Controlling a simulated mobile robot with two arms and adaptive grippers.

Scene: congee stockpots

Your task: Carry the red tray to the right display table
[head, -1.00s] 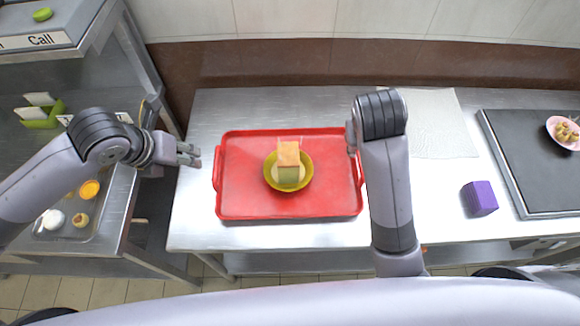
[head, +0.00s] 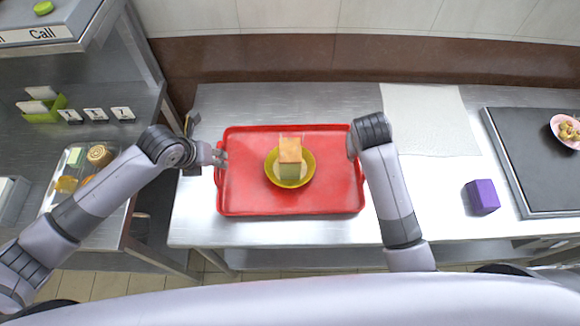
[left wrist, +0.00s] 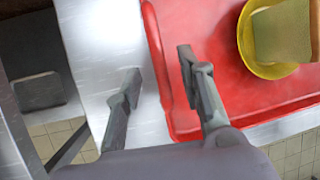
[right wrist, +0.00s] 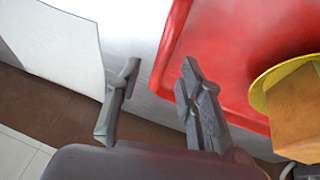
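The red tray (head: 240,190) lies flat on the steel table. A yellow bowl (head: 271,170) with a block-shaped, orange-topped green item (head: 290,158) stands on it. My left gripper (head: 221,157) is at the tray's left edge. In the left wrist view its fingers (left wrist: 158,72) are apart, one on each side of the tray's left rim. My right gripper is at the tray's right edge, mostly hidden by its own arm in the head view. In the right wrist view its fingers (right wrist: 160,72) are apart, with the tray's rim (right wrist: 178,40) between them or close by; contact is unclear.
A purple block (head: 482,197) and a white cloth (head: 425,120) lie right of the tray. A dark board (head: 530,165) with a pink plate (head: 557,132) of food is at the far right. A shelf unit (head: 140,110) stands at the left, with a gap before the table.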

